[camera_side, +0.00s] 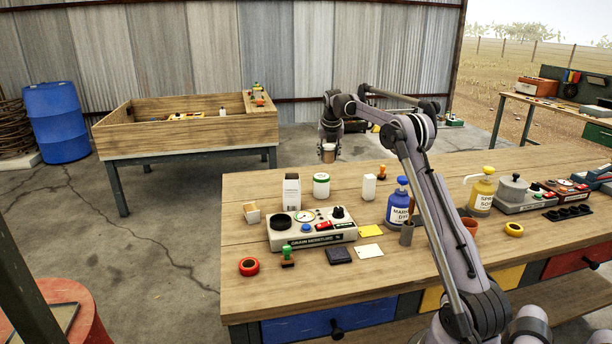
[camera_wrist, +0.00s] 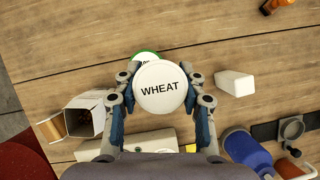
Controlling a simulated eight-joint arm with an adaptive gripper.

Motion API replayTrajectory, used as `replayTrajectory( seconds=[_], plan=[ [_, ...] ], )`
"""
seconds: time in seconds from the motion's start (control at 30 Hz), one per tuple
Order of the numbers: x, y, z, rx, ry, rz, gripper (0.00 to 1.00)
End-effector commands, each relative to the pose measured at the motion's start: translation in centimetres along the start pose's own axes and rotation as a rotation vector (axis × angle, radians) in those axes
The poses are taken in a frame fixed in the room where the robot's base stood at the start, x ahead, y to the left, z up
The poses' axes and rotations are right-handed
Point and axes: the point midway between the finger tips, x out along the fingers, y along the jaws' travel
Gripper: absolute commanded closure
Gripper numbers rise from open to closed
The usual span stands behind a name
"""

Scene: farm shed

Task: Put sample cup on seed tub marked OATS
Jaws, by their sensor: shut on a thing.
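My gripper (camera_side: 328,146) is shut on a round cup (camera_side: 329,156), brownish in the side view. In the wrist view, my gripper (camera_wrist: 165,98) has a finger on each side of the cup's white top marked WHEAT (camera_wrist: 160,88). The cup is held upright above the far part of the bench. A white tub with a green-rimmed lid (camera_side: 321,186) stands on the bench. In the wrist view this tub (camera_wrist: 146,56) is mostly hidden behind the cup, and I cannot read its full lettering. No OATS marking is clearly readable.
An open carton (camera_side: 292,191) stands left of the tub and a white block (camera_side: 369,187) stands right of it. A grain meter (camera_side: 312,228) is in front. A blue bottle (camera_side: 398,202) and an orange stamp (camera_side: 382,172) are further right. The bench's left far corner is bare.

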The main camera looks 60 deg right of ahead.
Motion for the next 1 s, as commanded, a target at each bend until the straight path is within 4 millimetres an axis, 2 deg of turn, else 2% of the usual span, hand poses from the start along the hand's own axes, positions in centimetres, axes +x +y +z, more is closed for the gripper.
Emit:
replayTrajectory(
  seconds=[0.1,0.2,0.57,1.0],
  plan=[
    [1.0,1.5,0.0,-0.002,0.000,-0.001,0.92],
    [1.4,2.1,0.0,0.000,0.000,-0.001,0.92],
    [4.9,2.2,-1.5,0.000,-0.001,-0.002,0.92],
    [5.5,2.2,-1.8,0.000,-0.001,-0.002,0.92]
  ],
)
